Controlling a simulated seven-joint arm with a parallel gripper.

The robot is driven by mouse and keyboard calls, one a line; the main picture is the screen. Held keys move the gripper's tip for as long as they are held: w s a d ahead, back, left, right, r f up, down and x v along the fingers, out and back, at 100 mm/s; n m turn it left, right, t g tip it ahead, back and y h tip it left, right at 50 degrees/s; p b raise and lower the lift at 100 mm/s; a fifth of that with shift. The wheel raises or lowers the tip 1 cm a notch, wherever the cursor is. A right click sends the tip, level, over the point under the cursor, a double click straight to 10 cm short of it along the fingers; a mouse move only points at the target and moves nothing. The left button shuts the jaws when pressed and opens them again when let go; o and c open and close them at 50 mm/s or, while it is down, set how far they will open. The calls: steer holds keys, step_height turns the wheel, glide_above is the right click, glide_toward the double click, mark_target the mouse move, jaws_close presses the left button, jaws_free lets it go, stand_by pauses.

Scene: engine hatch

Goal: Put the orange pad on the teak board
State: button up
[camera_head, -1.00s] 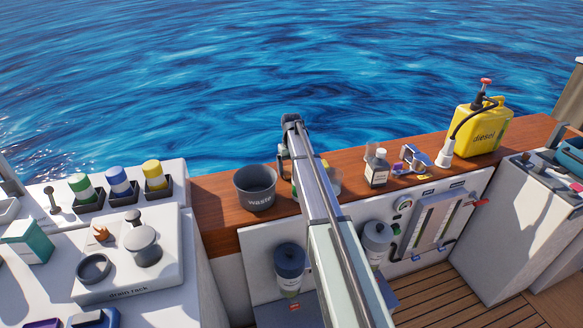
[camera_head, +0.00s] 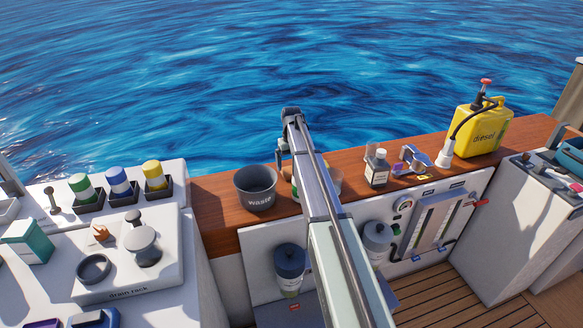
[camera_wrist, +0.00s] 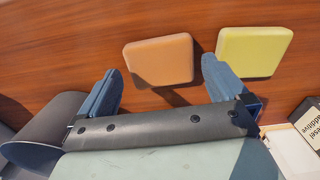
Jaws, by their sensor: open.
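The orange pad (camera_wrist: 160,60) shows in the wrist view as a rounded square block with a dark shadow along its lower edge, over the reddish-brown teak surface (camera_wrist: 60,45). My gripper (camera_wrist: 162,66) is open, with one blue finger to the left of the orange pad and the other near its right side. I cannot tell how far the fingertips are above the wood. In the head view my arm hides the orange pad. The teak board also shows in the head view (camera_head: 222,218) as a long wooden ledge.
A yellow pad (camera_wrist: 254,52) lies close to the right of the orange pad. A grey waste bin (camera_head: 256,188) stands left of my arm. A labelled bottle (camera_head: 377,168) and a yellow diesel can (camera_head: 482,130) stand to the right. Water lies beyond the ledge.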

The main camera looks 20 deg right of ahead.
step_height(320, 180, up, 10)
steer(key=shift+f, duration=0.25)
